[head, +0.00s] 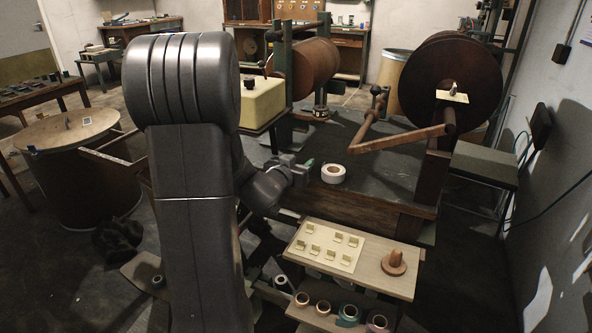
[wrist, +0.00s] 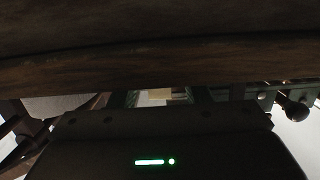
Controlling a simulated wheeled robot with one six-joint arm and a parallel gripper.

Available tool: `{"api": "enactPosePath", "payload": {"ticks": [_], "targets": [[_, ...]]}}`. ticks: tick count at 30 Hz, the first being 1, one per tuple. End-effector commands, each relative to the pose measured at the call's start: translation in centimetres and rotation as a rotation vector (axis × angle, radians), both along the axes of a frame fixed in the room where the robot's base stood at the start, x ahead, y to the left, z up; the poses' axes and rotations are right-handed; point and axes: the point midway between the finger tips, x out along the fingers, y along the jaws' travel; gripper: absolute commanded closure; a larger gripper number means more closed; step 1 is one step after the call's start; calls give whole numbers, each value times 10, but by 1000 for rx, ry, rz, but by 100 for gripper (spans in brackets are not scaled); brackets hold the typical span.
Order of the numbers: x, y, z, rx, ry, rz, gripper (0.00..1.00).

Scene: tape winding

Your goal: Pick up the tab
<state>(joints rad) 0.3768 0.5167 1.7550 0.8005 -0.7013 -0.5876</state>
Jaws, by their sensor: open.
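Several small cream tabs (head: 331,255) stand on a pale card (head: 346,264) on the small wooden side table, low in the head view. My gripper (head: 306,168) is above and behind that card, beside a white tape roll (head: 333,173) on the dark bench. It is open. In the wrist view, my gripper (wrist: 160,97) shows its dark body with a green light, and the fingers are mostly in shadow. A small pale patch shows between them; I cannot tell what it is. No tab is clearly seen in the wrist view.
A wooden peg on a round base (head: 394,263) stands right of the card. Several tape rolls (head: 348,315) sit on the shelf below. A wooden crank arm (head: 402,139) and large dark reel (head: 451,85) are at the right. Dark wood (wrist: 160,60) spans the upper wrist view.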

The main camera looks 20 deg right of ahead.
Motion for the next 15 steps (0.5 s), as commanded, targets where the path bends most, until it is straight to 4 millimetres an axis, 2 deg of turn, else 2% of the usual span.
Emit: {"api": "enactPosePath", "payload": {"ticks": [1, 7, 15], "targets": [[0, 0, 0, 0, 0, 0, 60], [0, 0, 0, 0, 0, 0, 99], [0, 0, 0, 0, 0, 0, 100]]}}
